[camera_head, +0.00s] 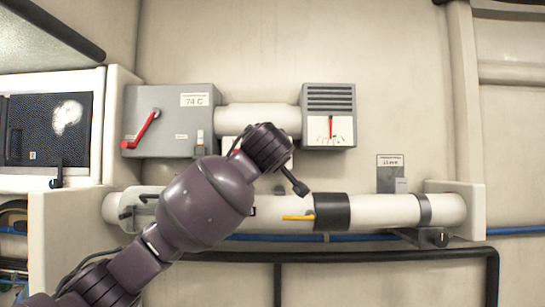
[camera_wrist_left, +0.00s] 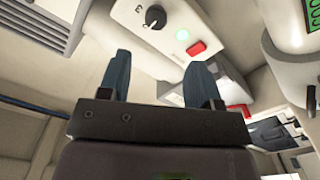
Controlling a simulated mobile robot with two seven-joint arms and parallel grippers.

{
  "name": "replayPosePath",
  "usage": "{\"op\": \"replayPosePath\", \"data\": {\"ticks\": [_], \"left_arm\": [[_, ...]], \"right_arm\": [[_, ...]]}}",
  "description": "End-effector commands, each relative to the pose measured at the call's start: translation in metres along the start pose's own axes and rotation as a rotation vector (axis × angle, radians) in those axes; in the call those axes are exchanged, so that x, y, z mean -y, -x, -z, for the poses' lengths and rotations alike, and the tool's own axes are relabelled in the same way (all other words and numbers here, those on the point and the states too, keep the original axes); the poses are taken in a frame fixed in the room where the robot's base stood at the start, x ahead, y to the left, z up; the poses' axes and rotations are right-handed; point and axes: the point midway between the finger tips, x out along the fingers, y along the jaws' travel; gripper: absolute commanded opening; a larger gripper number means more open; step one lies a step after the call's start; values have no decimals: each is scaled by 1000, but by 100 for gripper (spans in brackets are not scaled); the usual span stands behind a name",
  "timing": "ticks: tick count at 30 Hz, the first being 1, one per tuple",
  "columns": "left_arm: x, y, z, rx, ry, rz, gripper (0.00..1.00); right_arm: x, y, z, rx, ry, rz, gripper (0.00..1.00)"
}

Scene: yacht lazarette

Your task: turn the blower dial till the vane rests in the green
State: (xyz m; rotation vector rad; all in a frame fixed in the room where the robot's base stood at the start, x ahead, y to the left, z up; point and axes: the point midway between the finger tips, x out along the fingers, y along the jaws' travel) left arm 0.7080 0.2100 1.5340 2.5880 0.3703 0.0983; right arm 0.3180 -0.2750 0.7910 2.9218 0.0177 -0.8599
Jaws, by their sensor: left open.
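In the left wrist view, a black dial (camera_wrist_left: 155,17) with a light pointer mark sits on a white control box (camera_wrist_left: 125,17). In the head view my left arm hides most of the white box below the duct. A grey gauge box (camera_head: 328,95) at the right shows a red vane (camera_head: 331,126) standing about upright on a white face. The coloured zones are too small to tell.
A grey box (camera_head: 168,110) with a red lever and a 74 C label is at the left. A pale duct (camera_head: 258,117) joins it to the gauge box. A long white pipe (camera_head: 385,211) with a yellow handle (camera_head: 298,218) runs below. The wall at upper right is clear.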

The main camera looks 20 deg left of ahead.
Motion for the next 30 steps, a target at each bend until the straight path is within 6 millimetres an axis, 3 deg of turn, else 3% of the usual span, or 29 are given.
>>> {"op": "replayPosePath", "data": {"ticks": [18, 30], "left_arm": [[-2, -82, 2, -1, -3, -2, 58], [-2, -105, 0, 0, -2, -5, 58]], "right_arm": [[-1, 3, 24, -25, -1, 0, 57], [-2, 6, 27, -26, 2, -1, 57]]}}
